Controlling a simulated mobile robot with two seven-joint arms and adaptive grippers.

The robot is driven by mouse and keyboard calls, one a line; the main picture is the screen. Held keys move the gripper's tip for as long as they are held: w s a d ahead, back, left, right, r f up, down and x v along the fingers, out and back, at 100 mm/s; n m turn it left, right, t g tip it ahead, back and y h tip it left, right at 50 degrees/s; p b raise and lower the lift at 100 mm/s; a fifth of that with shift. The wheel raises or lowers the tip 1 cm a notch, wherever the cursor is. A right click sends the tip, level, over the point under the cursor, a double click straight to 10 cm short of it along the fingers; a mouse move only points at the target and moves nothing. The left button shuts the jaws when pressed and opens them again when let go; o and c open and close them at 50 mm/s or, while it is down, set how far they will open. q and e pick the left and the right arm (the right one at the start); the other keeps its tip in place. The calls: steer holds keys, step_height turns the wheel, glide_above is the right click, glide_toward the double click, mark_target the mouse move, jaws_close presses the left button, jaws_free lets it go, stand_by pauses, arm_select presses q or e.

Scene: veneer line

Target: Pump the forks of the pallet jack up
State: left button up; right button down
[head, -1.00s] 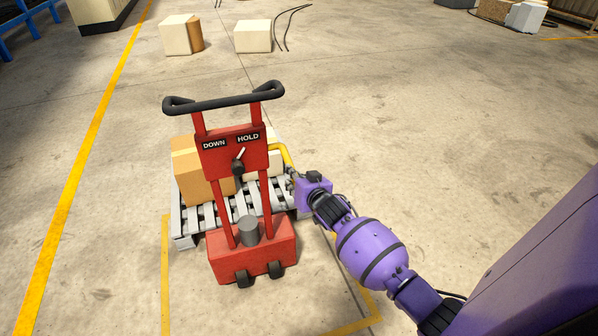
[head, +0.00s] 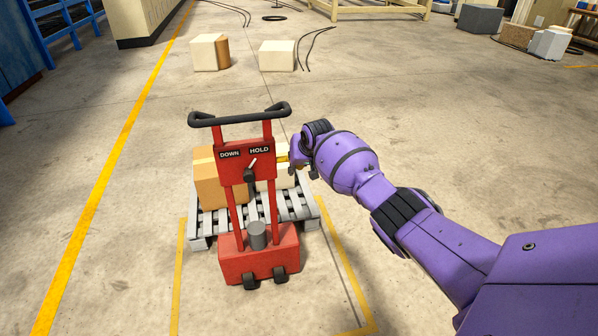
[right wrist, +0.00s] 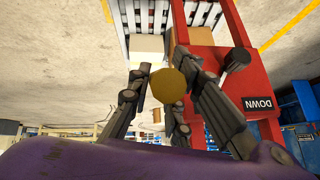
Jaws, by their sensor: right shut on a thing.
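The red pallet jack (head: 258,258) stands upright with a black handlebar (head: 240,117). Its panel (head: 232,175) reads DOWN and HOLD, and a white pointer (head: 252,163) leans toward HOLD. A yellow pump lever (head: 282,157) sticks out at the panel's right side; its round end (right wrist: 168,88) shows between the fingers in the right wrist view. My right gripper (right wrist: 165,72) is shut on this lever, at about panel height in the head view. The jack's forks are hidden under the grey pallet (head: 297,206). My left gripper is out of view.
Cardboard boxes (head: 215,189) sit on the pallet behind the jack. Yellow floor lines (head: 178,272) run around the jack's spot. More boxes (head: 276,55) and loose cables lie farther back. The floor to the left is clear.

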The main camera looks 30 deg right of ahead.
steer(key=shift+d+r, duration=0.1)
steer(key=shift+d, duration=0.15)
steer(key=c, duration=1.7)
jaws_free()
steer(key=shift+o, duration=0.2)
steer(key=shift+a+r, duration=0.15)
steer(key=v, duration=1.1)
steer(key=shift+r, duration=0.35)
steer(key=shift+s, duration=0.1)
